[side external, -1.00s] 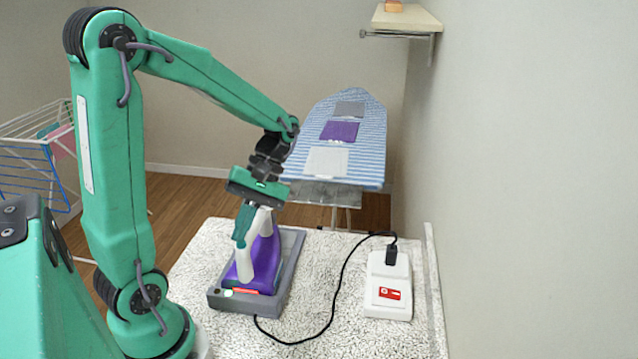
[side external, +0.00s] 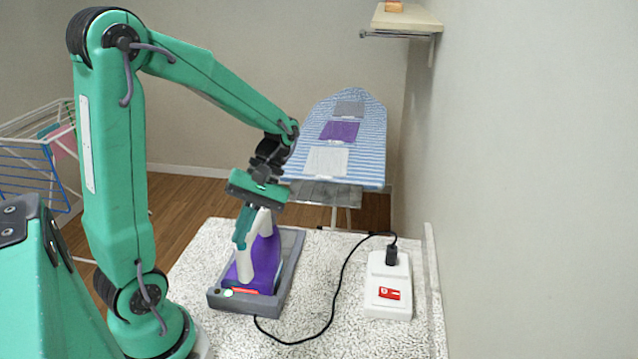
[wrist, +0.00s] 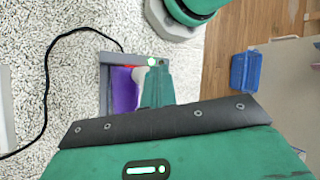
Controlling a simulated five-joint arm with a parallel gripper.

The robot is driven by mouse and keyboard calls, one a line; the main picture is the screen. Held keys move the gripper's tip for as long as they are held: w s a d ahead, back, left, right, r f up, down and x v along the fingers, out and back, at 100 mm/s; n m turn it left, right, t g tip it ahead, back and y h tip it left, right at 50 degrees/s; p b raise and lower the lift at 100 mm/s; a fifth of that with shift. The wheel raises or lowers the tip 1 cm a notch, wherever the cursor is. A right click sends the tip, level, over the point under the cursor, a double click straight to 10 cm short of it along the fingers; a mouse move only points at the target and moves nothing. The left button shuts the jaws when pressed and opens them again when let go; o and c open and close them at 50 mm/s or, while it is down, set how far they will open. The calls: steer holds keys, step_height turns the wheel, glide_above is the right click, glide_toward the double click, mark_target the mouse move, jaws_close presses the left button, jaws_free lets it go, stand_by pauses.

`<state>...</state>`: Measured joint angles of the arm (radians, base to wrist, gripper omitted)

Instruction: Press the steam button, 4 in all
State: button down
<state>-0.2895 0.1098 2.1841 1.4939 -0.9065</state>
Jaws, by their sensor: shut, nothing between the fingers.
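A purple and white steam iron (side external: 257,260) stands on a grey base (side external: 291,262) on the speckled counter. Its purple body also shows in the wrist view (wrist: 124,90). A small red light strip and a round pale light glow at the base's front end. My gripper (side external: 240,242) is shut and empty, with its fingertips at the top of the iron's white handle; I cannot tell whether they touch it. In the wrist view my gripper (wrist: 157,75) hides part of the iron. I cannot make out the steam button, which may lie behind the fingers.
A black cord (side external: 336,305) runs from the base to a white socket box (side external: 388,285) with a red switch. An ironing board (side external: 372,150) with several folded cloths stands behind. A wall shelf (side external: 407,20) hangs at upper right, and a drying rack (side external: 30,150) stands at left.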

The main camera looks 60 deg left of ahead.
steer(key=shift+r, duration=0.95)
steer(key=shift+r, duration=2.5)
stand_by(0.9)
step_height(320, 180, up, 4)
steer(key=shift+a+f, duration=0.1)
steer(key=shift+f, duration=0.2)
stand_by(0.4)
steer(key=shift+f, duration=4.25)
